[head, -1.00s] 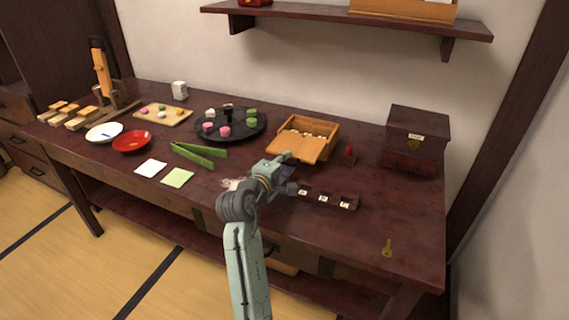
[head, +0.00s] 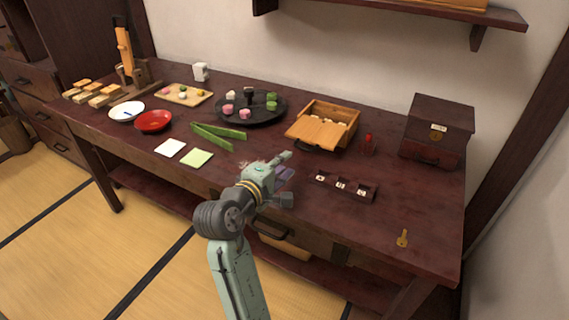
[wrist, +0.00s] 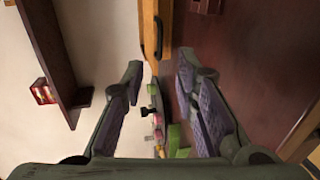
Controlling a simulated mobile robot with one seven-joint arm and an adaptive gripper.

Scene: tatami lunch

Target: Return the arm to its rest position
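My gripper (head: 284,178) is above the front part of the dark wooden table (head: 400,205), left of the small dark slotted block. In the wrist view my gripper (wrist: 160,100) has its two purple-padded fingers spread wide with nothing between them. My arm reaches up from the bottom of the head view and is bent at the joint below the gripper.
Near the gripper are the slotted block (head: 346,187), green tongs (head: 216,136) and a wooden box (head: 322,128) with its lid ajar. A black round tray (head: 262,119), a dark chest (head: 437,131) and a key (head: 402,238) stand farther off. A shelf (head: 400,14) hangs above.

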